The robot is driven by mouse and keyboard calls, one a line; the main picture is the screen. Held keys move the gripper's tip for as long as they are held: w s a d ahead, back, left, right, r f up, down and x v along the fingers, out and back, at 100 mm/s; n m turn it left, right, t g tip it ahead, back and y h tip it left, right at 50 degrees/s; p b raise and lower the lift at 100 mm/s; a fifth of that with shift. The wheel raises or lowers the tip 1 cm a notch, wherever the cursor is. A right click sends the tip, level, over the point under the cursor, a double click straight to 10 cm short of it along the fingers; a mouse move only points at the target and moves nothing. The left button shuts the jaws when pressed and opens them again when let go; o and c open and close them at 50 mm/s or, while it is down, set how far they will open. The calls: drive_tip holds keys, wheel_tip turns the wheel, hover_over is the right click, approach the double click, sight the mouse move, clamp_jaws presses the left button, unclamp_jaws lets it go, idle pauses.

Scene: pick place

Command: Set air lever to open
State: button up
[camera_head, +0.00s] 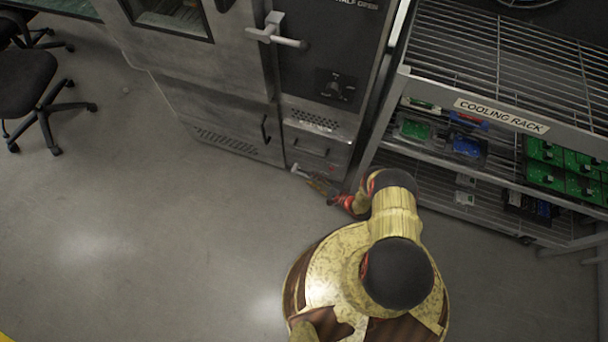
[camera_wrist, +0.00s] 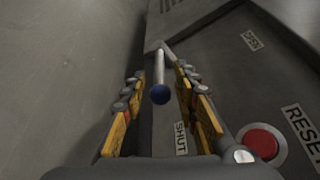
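The air lever (camera_wrist: 159,68) shows in the wrist view as a thin metal rod with a blue ball end. It is on a grey panel (camera_wrist: 225,85) with a SHUT label (camera_wrist: 181,138) near the ball end and an OPEN label (camera_wrist: 251,41) at upper right. My gripper (camera_wrist: 158,75) is open, its yellow fingers on either side of the lever, with a gap on each side. In the head view my gripper (camera_head: 320,187) is low at the front of the grey machine (camera_head: 215,85). The lever is too small to make out surely there.
A red button (camera_wrist: 262,143) beside a RESET label (camera_wrist: 304,127) sits right of my gripper in the wrist view. A metal cooling rack (camera_head: 500,117) with circuit boards stands right of my arm. A black office chair (camera_head: 25,82) is at far left. The floor at left is clear.

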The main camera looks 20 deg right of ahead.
sight(305, 175)
drive_tip(key=shift+b+x, duration=0.55)
drive_tip(key=shift+x, duration=2.2)
drive_tip(key=shift+f, duration=0.1)
drive_tip(key=shift+c, duration=1.4)
clamp_jaws()
drive_tip(key=shift+s, duration=0.1)
